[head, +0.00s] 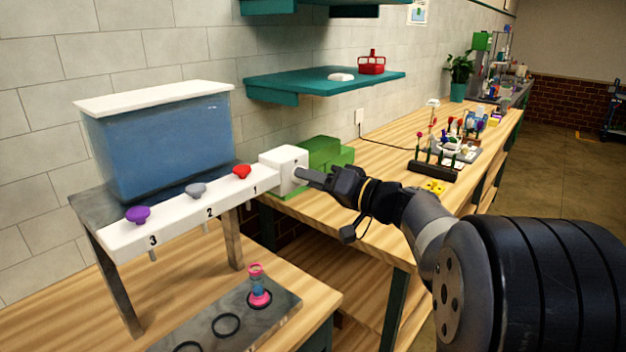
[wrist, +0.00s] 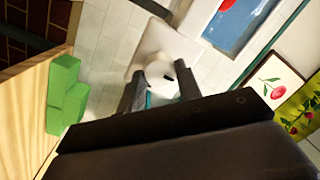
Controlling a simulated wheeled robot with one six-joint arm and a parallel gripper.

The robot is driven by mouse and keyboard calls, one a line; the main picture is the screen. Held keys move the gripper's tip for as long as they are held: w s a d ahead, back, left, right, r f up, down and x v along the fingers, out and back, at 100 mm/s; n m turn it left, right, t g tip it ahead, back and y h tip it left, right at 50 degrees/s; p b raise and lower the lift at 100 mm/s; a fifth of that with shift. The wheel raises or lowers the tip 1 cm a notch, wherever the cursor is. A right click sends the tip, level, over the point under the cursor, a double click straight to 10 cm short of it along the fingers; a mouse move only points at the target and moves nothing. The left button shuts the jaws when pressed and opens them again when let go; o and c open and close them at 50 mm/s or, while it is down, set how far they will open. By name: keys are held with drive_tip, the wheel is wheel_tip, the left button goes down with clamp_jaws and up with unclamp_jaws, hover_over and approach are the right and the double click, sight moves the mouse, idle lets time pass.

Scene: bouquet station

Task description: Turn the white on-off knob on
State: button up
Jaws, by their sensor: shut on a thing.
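The white on-off knob (wrist: 160,73) shows in the wrist view as a pale round shape with a small black mark, between my two fingers. It is on the face of a white box (head: 283,165) at the right end of the white dispenser bar. My gripper (head: 301,176) reaches the box from the right, its fingers shut on the knob; it also shows in the wrist view (wrist: 160,92). In the head view the fingers hide most of the knob, so its turn angle cannot be told.
A water tank (head: 160,140) stands behind the bar (head: 180,222), which carries red (head: 242,171), grey (head: 196,189) and purple (head: 137,214) knobs. Green blocks (head: 325,155) sit just behind the box. A small pink-and-blue vase (head: 259,290) stands on the dark tray below.

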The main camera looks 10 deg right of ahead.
drive_tip(key=shift+c, duration=0.7)
drive_tip(key=shift+f+m+b, duration=0.1)
drive_tip(key=shift+m+b, duration=0.2)
drive_tip(key=shift+b, duration=0.05)
drive_tip(key=m+t+b, duration=0.1)
drive_tip(key=m, duration=0.8)
drive_tip(key=m+t+b, duration=0.1)
drive_tip(key=m+b, duration=0.1)
drive_tip(key=m, duration=0.7)
drive_tip(key=shift+s+a+f+h+b, duration=0.1)
drive_tip(key=shift+h+b, duration=0.2)
drive_tip(key=shift+h, duration=0.1)
drive_tip(key=shift+m, duration=0.4)
drive_tip(key=o, duration=1)
